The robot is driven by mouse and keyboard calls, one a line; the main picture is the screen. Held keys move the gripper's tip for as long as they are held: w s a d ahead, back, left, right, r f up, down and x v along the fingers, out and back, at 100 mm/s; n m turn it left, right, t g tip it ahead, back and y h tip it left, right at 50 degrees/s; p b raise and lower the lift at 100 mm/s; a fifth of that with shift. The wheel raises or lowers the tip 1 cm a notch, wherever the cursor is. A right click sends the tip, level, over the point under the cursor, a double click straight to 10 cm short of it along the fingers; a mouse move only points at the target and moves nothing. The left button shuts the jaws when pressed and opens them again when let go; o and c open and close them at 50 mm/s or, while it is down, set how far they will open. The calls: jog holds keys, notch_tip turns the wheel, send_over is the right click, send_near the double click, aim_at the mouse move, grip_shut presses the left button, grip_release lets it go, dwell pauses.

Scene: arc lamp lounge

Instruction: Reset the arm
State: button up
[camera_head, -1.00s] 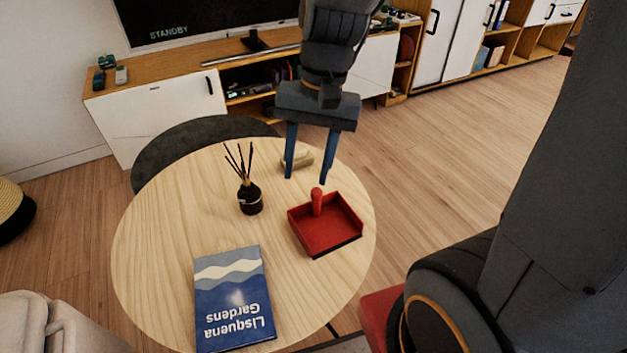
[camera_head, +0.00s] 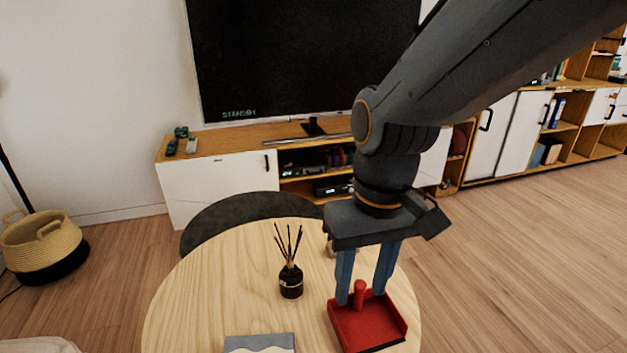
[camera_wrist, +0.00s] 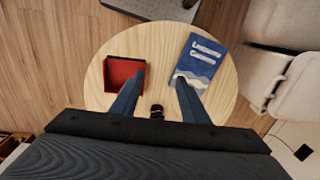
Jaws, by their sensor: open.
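My gripper (camera_head: 362,298) is open and empty, its two blue fingers apart and pointing down over the round wooden table. In the head view its fingertips overlap the handle of a red dustpan-like tray (camera_head: 372,328). In the wrist view the fingers (camera_wrist: 156,100) point across the table from above, with the red tray (camera_wrist: 120,72) left of them and a blue book (camera_wrist: 200,58) beyond the right finger. The exact height above the table cannot be told.
The round table (camera_head: 215,290) carries a dark reed diffuser (camera_head: 291,280) and the book, cut off below in the head view. A small pale object is mostly hidden behind my gripper. A dark chair (camera_head: 215,222), a cabinet (camera_head: 215,185) and a television (camera_head: 300,60) stand behind. Floor at right is clear.

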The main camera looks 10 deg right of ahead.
dwell(0.4)
jog(key=d+r+m+p, duration=0.2)
jog(key=d+r+p, duration=0.5)
jog(key=p, duration=0.7)
jog(key=shift+d+h, duration=0.3)
jog(key=shift+d, duration=0.15)
jog(key=shift+c, duration=0.2)
